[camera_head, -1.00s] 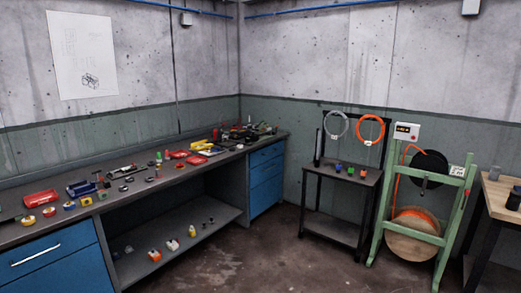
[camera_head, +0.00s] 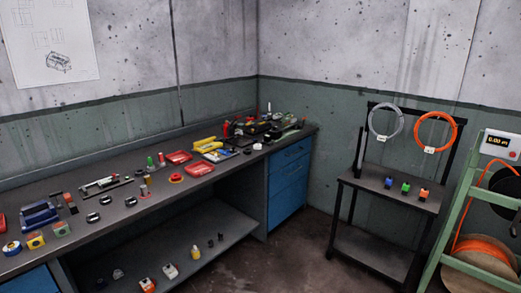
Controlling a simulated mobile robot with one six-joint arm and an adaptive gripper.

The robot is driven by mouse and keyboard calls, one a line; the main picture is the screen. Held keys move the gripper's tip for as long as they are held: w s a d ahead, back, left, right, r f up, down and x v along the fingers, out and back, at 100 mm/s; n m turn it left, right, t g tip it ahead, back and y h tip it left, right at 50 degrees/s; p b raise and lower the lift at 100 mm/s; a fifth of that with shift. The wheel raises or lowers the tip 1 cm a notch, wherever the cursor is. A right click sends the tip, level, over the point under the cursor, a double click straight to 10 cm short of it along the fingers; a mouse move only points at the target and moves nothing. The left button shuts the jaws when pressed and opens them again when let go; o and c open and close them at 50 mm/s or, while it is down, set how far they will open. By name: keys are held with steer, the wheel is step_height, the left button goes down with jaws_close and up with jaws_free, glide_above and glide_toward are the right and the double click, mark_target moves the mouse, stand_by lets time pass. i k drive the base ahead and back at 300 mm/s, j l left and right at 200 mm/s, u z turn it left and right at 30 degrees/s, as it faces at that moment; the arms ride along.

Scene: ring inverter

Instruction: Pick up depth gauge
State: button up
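The long dark workbench (camera_head: 113,226) runs along the left wall and carries many small tools. A silver and black measuring tool (camera_head: 101,184) lies on it left of centre; it may be the depth gauge, but it is too small to tell. My gripper is not in view.
Red trays (camera_head: 199,169) and a yellow tool (camera_head: 208,144) lie farther back on the bench. Blue drawers (camera_head: 287,185) stand at its far end. A black stand (camera_head: 389,198) holds grey and orange cable coils. A green reel frame (camera_head: 459,215) stands at right. Floor between is clear.

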mark_target(267, 138)
steer(key=i, duration=2.7)
steer(key=i+u, duration=0.15)
steer(key=i, duration=0.45)
steer(key=i+l+u, duration=0.1)
steer(key=i, duration=0.5)
steer(key=i+l+u, duration=0.15)
steer(key=i, duration=0.4)
steer(key=l, duration=0.1)
